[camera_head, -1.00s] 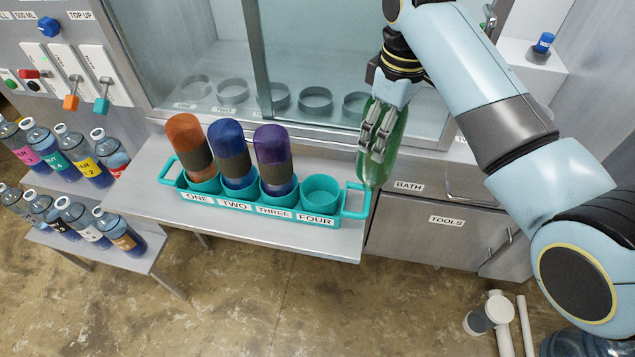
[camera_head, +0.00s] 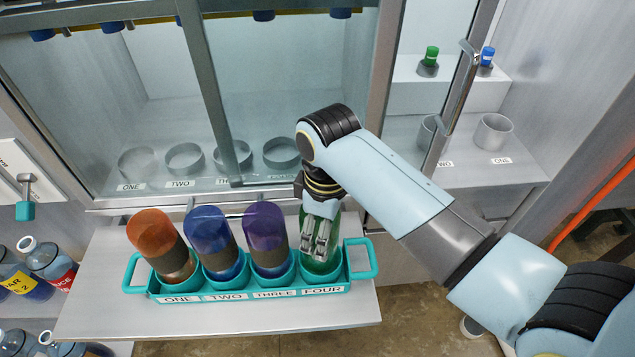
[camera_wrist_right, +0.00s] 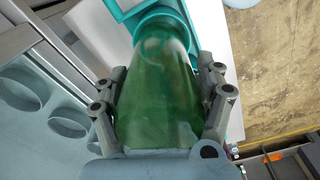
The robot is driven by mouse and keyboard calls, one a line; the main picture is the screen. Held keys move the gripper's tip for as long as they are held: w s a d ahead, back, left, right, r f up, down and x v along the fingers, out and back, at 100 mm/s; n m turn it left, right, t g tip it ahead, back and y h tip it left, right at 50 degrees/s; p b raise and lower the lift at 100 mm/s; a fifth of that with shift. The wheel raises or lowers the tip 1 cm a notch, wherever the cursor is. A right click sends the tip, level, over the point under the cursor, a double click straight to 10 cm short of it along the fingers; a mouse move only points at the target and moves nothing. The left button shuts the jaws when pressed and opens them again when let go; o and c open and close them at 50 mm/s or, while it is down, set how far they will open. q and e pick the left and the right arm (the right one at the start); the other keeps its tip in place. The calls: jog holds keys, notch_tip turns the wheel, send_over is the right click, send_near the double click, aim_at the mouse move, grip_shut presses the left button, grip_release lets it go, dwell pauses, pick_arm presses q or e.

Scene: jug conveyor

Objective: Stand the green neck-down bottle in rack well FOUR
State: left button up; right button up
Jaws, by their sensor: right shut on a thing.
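The green bottle (camera_head: 335,226) is upright with its neck end down, over well FOUR of the teal rack (camera_head: 361,262). Its lower end looks to be inside the mouth of well FOUR; how deep it sits cannot be told. My left gripper is not in view.
Orange (camera_head: 152,232), blue (camera_head: 208,230) and purple (camera_head: 266,228) bottles stand in wells ONE, TWO and THREE. The rack sits on a grey shelf (camera_head: 100,318). Behind is a glass-fronted cabinet (camera_head: 290,75) with ring holders. Labelled bottles (camera_head: 48,262) stand at left.

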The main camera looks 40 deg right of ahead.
jog(key=shift+s, duration=0.4)
jog(key=o, duration=1.4)
jog(key=shift+w, duration=0.2)
jog(key=shift+c, duration=0.2)
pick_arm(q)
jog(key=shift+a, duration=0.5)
pick_arm(e)
jog(key=shift+s, duration=0.15)
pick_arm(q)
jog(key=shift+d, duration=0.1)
pick_arm(e)
notch_tip(320, 180, up, 12)
jog(key=shift+r+b, duration=0.15)
jog(key=shift+b, duration=0.5)
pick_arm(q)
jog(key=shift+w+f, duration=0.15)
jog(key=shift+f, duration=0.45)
